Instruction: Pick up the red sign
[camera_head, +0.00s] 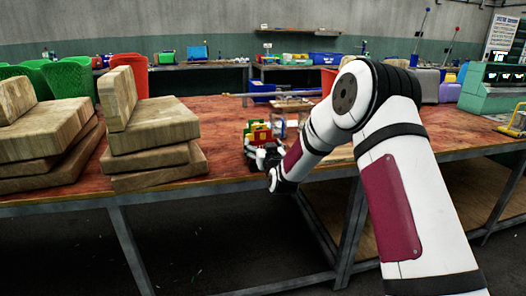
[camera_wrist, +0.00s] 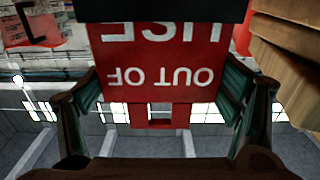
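The red sign (camera_wrist: 160,72) fills the upper middle of the wrist view. Its white letters read "OUT OF USE" upside down, and a small tab with a slot is at its lower edge. My gripper (camera_wrist: 165,105) has its two dark fingers wide apart, one on each side of the sign; whether they touch it I cannot tell. In the head view my gripper (camera_head: 264,155) is low over the table, beside a small cluster with red, yellow and green parts (camera_head: 258,133). The sign cannot be told apart there with certainty.
Two stacks of wooden blocks (camera_head: 158,150) stand on the brown-red worktable (camera_head: 222,115), left of my gripper. Green and red bins (camera_head: 68,78) are behind them. A green machine (camera_head: 490,90) is at right. A back bench (camera_head: 180,68) holds parts.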

